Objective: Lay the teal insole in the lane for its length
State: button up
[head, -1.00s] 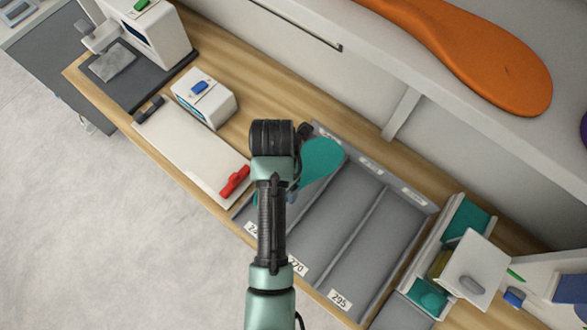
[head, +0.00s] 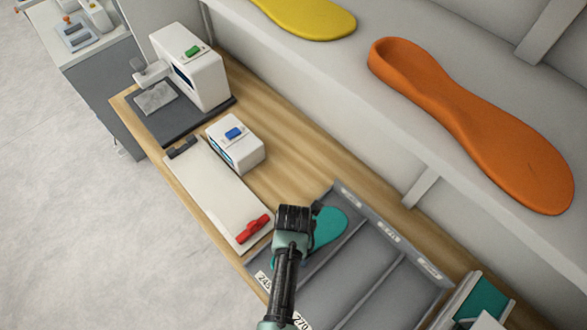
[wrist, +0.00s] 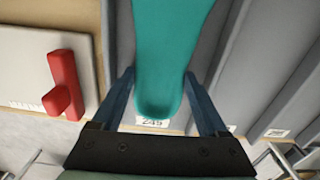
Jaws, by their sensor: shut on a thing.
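The teal insole (head: 328,226) is over the leftmost lane of the grey lane tray (head: 375,285), lined up lengthwise with it. That lane's front label (head: 264,282) reads 245. In the wrist view the insole (wrist: 168,45) runs along the lane, its rounded near end just above the label (wrist: 152,122). My gripper (wrist: 159,78) is shut on the insole, one finger on each side of its near end. In the head view my wrist hides the fingers and part of the insole. I cannot tell whether the insole touches the lane floor.
A white box with a blue button (head: 235,145) stands behind the board. The lanes to the right look empty. A shelf overhangs the back.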

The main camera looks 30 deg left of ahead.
jog(key=shift+f, duration=0.2)
jog(key=o, duration=1.4)
jog(key=shift+r, duration=0.15)
notch_tip(320, 180, up, 12)
jog(key=shift+r+b, duration=0.1)
jog(key=shift+b, duration=0.25)
